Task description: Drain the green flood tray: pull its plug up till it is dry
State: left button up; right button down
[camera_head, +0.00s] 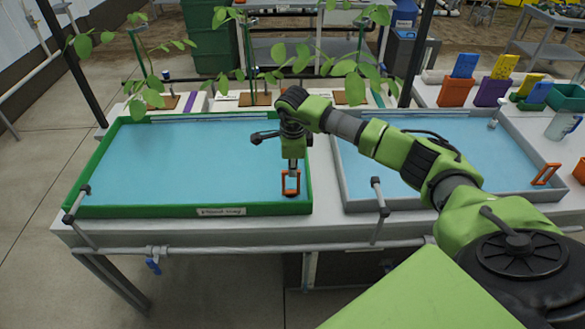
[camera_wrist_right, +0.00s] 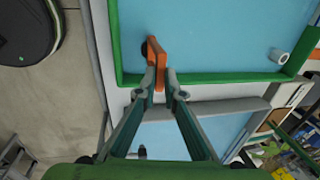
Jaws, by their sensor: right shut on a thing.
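The green flood tray (camera_head: 88,172) holds blue water (camera_head: 200,155) across its floor. It also shows in the right wrist view (camera_wrist_right: 215,78). My right gripper (camera_head: 292,170) reaches down over the tray's front right corner. It is shut on the orange plug handle (camera_head: 290,186). In the right wrist view, the fingertips (camera_wrist_right: 161,74) meet at the orange handle (camera_wrist_right: 157,56), with a dark plug end (camera_wrist_right: 148,48) beside it. I cannot tell whether the plug is seated or lifted, as the drain hole is hidden. My left gripper is out of view.
A grey tray (camera_head: 345,178) with blue water stands close to the right, with its own orange handle (camera_head: 546,173). A white fitting (camera_wrist_right: 278,56) stands in the green tray. A pipe rail (camera_head: 270,249) runs along the front.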

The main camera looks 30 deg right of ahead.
notch_tip(320, 180, up, 3)
jog(key=shift+w, duration=0.1)
jog(key=c, duration=2.1)
grip_release()
jog(key=shift+r, duration=0.1)
jog(key=shift+c, duration=0.2)
notch_tip(320, 180, up, 12)
jog(key=s+a, duration=0.1)
jog(key=s, duration=0.1)
jog(key=shift+s, duration=0.15)
jog(key=shift+a, duration=0.1)
